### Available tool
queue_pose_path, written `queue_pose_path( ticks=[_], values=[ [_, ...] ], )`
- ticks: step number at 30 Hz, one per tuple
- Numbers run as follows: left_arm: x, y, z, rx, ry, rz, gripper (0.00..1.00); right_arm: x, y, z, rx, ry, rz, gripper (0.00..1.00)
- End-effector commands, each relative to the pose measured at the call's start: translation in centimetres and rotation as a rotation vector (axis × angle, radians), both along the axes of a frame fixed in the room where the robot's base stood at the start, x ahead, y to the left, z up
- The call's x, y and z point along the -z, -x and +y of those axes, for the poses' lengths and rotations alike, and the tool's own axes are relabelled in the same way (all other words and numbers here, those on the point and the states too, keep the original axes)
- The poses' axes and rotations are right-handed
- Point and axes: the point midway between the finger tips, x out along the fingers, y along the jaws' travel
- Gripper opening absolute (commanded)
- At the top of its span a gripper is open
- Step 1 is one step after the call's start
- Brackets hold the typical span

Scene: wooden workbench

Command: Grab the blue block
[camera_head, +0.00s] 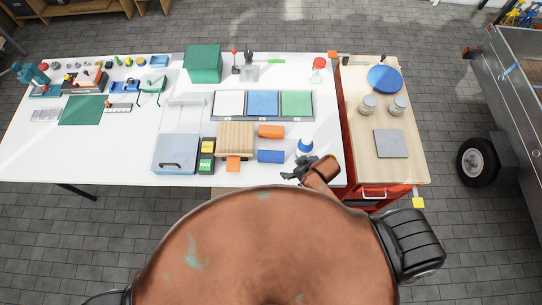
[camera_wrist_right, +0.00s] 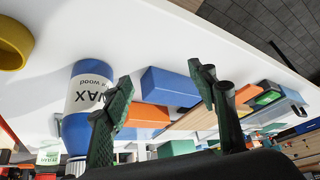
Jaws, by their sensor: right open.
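The blue block (camera_head: 270,156) lies on the white tabletop near its front edge, below an orange block (camera_head: 271,132) and right of a slatted wooden piece (camera_head: 235,139). In the right wrist view the blue block (camera_wrist_right: 172,86) shows ahead, between the two dark green fingers. My right gripper (camera_head: 290,177) is low at the table's front edge, just right of and below the block. In the wrist view its fingers (camera_wrist_right: 161,88) are spread, with nothing held between them. My left gripper is not in view.
A tray with white, blue and green sections (camera_head: 262,118) lies behind. A lidded clear box (camera_head: 175,154) is farther left.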

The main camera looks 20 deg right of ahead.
Motion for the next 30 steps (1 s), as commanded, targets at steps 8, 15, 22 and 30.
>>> queue_pose_path(
  ticks=[8,15,22,30],
  values=[
    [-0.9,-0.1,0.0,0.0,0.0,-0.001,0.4,-3.3,-4.9,12.1,-0.461,-0.046,-0.098,0.53],
    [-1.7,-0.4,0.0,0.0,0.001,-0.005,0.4,-2.3,-5.8,12.3,-0.749,0.022,-0.036,0.53],
    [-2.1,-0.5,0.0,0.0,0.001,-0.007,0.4,-1.8,-8.0,6.0,-0.793,0.101,0.042,0.53],
    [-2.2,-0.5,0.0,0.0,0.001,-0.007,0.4,-0.9,-8.9,4.0,-0.784,0.12,0.068,0.53]
  ],
)
